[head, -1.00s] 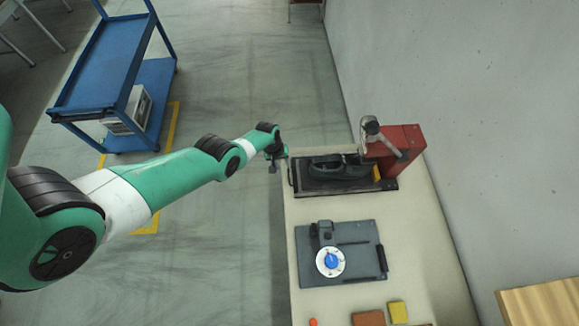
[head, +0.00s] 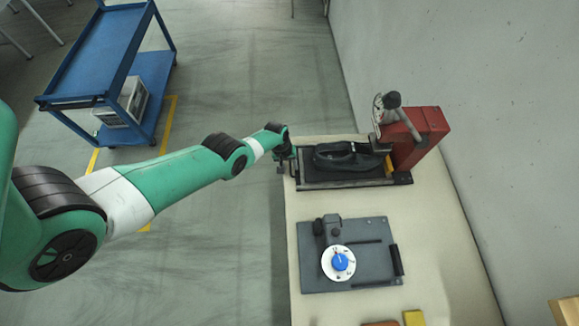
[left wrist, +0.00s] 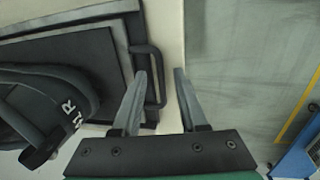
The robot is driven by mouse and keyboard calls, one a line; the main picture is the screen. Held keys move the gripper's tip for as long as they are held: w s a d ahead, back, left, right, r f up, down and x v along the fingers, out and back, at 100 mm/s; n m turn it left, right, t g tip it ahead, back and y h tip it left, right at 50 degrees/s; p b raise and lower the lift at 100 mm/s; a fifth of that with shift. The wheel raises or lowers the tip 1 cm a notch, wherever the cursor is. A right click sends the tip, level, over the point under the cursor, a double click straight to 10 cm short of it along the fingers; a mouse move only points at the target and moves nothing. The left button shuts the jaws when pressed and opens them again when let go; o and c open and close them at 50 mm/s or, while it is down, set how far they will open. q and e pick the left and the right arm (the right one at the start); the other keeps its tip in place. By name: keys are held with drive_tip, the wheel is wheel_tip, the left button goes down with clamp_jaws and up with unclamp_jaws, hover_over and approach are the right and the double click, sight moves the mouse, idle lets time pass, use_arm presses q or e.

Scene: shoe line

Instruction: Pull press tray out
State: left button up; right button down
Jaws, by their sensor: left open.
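The press tray (head: 312,183) is a dark flat plate on the bench in front of the red press (head: 432,122). A black shoe part (head: 345,156) lies on it. In the left wrist view, the tray (left wrist: 75,51) shows its black bar handle (left wrist: 161,80) at its outer edge. My left gripper (head: 285,167) is at the tray's left end in the head view. In the left wrist view, its two open fingers (left wrist: 160,70) stand on either side of the handle bar, apparently without gripping it. My right gripper is not in view.
A grey plate fixture (head: 370,270) with a white dial and blue knob (head: 340,262) sits on the bench nearer me. A blue cart (head: 95,60) stands on the floor at the upper left. Open floor (head: 230,230) lies left of the bench.

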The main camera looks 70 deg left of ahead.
use_arm(q)
clamp_jaws()
idle(1.3)
